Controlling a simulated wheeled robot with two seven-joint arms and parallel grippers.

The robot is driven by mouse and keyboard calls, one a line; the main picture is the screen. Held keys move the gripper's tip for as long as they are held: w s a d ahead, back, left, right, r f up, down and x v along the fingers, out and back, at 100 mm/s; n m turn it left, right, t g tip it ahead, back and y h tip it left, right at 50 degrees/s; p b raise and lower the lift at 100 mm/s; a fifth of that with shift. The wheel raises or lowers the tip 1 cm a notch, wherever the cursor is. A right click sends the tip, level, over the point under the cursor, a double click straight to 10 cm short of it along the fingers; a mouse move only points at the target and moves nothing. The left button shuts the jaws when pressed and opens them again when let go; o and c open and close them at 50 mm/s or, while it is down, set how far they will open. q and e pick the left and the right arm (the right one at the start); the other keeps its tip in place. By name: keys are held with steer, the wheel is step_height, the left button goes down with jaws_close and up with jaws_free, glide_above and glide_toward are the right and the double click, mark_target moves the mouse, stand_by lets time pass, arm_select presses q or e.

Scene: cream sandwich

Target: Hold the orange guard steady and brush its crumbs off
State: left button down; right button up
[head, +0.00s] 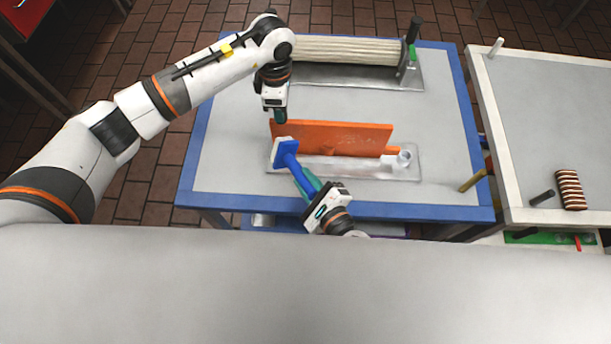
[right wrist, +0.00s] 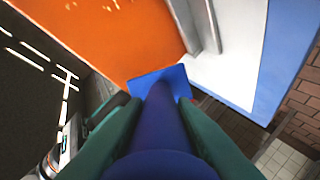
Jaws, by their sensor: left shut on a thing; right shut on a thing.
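The orange guard (head: 340,134) stands upright as a long panel on a pale, clear-edged base (head: 375,170) on the table. Faint specks show on its face in the right wrist view (right wrist: 110,30). My left gripper (head: 279,116) comes down from above and is shut on the guard's top edge at its left end. My right gripper (head: 313,188) is shut on the handle of a blue brush (head: 287,152). The brush head is in front of the guard's lower left end; whether it touches is unclear. In the right wrist view, green fingers flank the brush handle (right wrist: 160,130).
A pale roller unit (head: 350,50) with a black handle stands at the back of the blue-edged table (head: 468,120). A second table (head: 540,120) at right holds a striped brown item (head: 571,190) and a dark cylinder (head: 542,197). The table is clear left of the guard.

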steer(key=shift+s+d+f+m+t+h, duration=0.25)
steer(key=shift+f+m+t+h, duration=0.2)
steer(key=shift+m+t+h, duration=0.25)
steer(key=s+d+f+m+t+h, duration=0.3)
steer(key=s+f+m+t+h, duration=0.15)
steer(key=h, duration=0.25)
steer(key=shift+m+g, duration=0.35)
steer(key=shift+m, duration=0.1)
steer(key=shift+w+a+r, duration=0.1)
steer(key=shift+w+r, duration=0.05)
steer(key=shift+w, duration=1)
steer(key=shift+w+a+r, duration=0.1)
steer(key=shift+w+r, duration=0.05)
steer(key=shift+w, duration=0.95)
steer(key=shift+w, duration=0.9)
steer(key=shift+d, duration=0.15)
steer(key=shift+d, duration=6.85)
steer(key=shift+a, duration=6.95)
steer(key=shift+d, duration=2.9)
